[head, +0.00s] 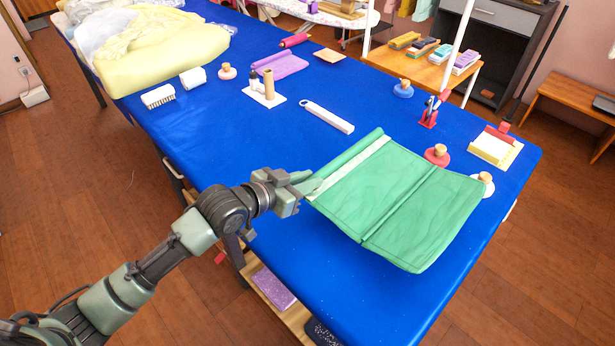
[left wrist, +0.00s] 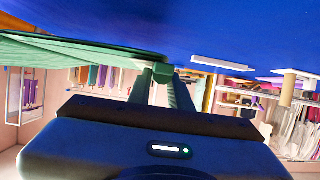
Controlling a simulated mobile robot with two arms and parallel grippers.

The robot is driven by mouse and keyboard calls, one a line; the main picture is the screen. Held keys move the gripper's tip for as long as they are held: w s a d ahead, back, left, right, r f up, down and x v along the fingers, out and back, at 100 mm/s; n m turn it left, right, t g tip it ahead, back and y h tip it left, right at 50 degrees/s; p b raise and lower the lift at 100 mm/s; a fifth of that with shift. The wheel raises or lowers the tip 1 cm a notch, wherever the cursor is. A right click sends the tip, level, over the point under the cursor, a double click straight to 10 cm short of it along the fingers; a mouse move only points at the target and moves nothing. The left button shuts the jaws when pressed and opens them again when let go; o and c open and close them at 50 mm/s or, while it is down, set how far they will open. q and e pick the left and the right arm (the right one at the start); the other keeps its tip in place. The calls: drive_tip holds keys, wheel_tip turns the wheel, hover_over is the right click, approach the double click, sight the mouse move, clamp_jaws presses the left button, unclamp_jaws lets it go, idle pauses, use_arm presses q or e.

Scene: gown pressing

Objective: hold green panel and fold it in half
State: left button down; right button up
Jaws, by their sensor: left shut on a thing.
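The green panel (head: 421,213) lies on the blue table near its right end. It has a seam across its middle, and its far left edge is rolled or turned up beside a pale strip. My left gripper (head: 312,186) is shut on the panel's near left corner, just above the table. In the left wrist view the green panel (left wrist: 80,52) stretches left from the fingertips (left wrist: 162,72), and that view appears upside down. My right gripper is in neither view.
On the blue table (head: 205,125), a white bar (head: 327,117) lies behind the panel. A red-based knob (head: 437,155) and a pale-based knob (head: 484,184) stand close to the panel's right side. Yellow fabric (head: 160,50) is piled at the far left. The table's front middle is clear.

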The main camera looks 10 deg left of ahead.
use_arm(q)
drive_tip(key=b, duration=0.3)
hover_over(307, 209)
drive_tip(key=shift+f, duration=3.65)
drive_tip(key=c, duration=2)
unclamp_jaws()
clamp_jaws()
